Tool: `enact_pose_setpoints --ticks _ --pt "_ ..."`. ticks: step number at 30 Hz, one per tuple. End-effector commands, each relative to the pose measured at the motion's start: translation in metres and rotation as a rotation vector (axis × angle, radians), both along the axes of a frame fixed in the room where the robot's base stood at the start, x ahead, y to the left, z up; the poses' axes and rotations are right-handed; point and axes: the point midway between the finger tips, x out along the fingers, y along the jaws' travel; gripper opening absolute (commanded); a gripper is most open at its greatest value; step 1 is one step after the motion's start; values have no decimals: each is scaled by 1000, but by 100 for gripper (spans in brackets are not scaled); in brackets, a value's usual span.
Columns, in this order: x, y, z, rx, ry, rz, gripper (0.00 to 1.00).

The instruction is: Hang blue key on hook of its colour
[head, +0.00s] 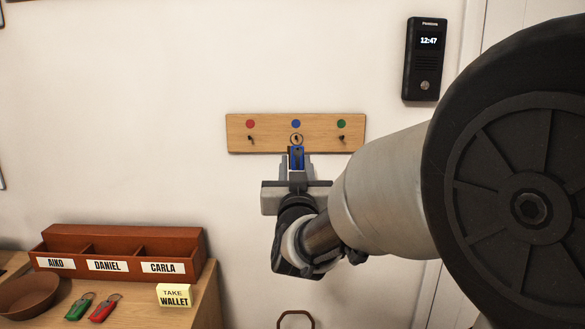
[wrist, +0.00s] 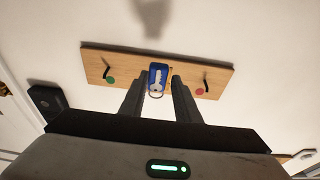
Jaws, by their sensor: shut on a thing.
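The blue key (head: 297,157) has a blue tag and a ring, and it is held upright in front of the wooden hook board (head: 270,146). My gripper (head: 297,166) is shut on the tag from below. The ring surrounds the middle hook (head: 296,139) in the head view, under the blue dot (head: 296,124). I cannot tell whether the ring is over the hook or only in front of it. The wrist view shows the tag (wrist: 158,73) between my fingers (wrist: 158,85), its ring towards the camera; the blue dot is hidden there.
A red dot (head: 250,124) and a green dot (head: 341,124) mark the empty outer hooks. Green (head: 79,307) and red (head: 104,308) keys lie on the cabinet by a bowl (head: 28,296), a named tray (head: 120,242) and a yellow note (head: 174,295). An intercom (head: 424,59) hangs upper right.

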Motion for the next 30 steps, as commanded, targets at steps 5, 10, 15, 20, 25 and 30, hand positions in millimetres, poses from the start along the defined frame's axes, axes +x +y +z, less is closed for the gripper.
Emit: enact_pose_setpoints --ticks 5,10,15,20,25,30 --pt "11 0 -1 -1 1 0 8" --pt "21 0 -1 -1 1 1 8" --pt "31 0 -5 -1 1 0 8" --pt "39 0 -11 0 0 0 8" --pt "42 0 -12 1 0 1 8" --pt "42 0 -12 1 0 1 8"
